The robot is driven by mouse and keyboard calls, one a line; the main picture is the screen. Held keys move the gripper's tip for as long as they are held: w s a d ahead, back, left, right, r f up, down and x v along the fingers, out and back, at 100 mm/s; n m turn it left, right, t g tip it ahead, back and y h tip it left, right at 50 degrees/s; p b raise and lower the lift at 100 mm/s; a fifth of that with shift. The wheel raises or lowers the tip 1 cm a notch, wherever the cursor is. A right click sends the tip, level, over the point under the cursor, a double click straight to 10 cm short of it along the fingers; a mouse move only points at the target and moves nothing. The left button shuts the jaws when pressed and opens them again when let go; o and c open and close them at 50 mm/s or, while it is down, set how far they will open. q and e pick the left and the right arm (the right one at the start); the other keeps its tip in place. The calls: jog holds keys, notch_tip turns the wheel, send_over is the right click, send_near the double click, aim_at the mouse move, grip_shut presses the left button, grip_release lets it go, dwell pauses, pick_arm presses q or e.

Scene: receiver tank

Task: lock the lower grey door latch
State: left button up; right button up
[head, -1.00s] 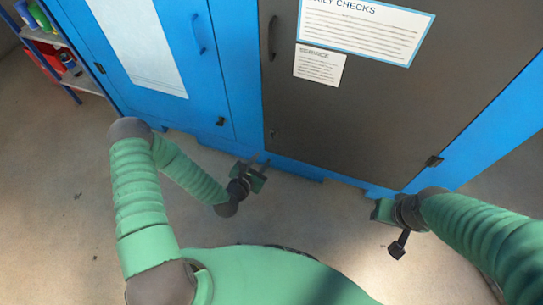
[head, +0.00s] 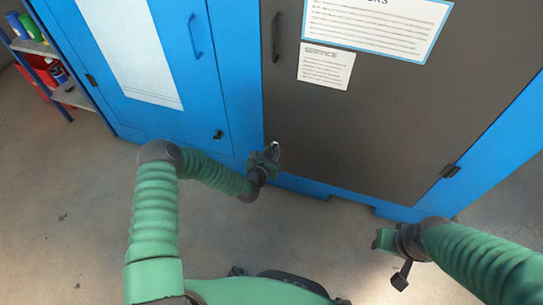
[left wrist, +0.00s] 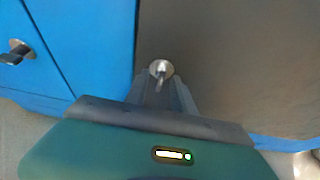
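The lower grey door latch is a small silver knob with a short lever (left wrist: 161,70), low at the left edge of the grey door (head: 370,130). In the left wrist view its lever points down toward my gripper. My left gripper (head: 272,153) is right at the latch in the head view and partly hides it. In the left wrist view its two dark fingers (left wrist: 164,92) stand apart on either side of the lever; contact cannot be told. My right gripper (head: 385,240) is low at the right, away from the door, its fingers unclear.
A blue door (head: 150,60) with its own dark latch (head: 218,135) is to the left; that latch also shows in the left wrist view (left wrist: 17,52). The grey door has a dark handle (head: 275,38) above and a hinge (head: 450,171) at right. A shelf (head: 75,95) stands far left.

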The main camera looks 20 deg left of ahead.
pick_arm(q)
jog(key=shift+w+d, duration=0.1)
jog(key=shift+w, duration=0.15)
grip_shut()
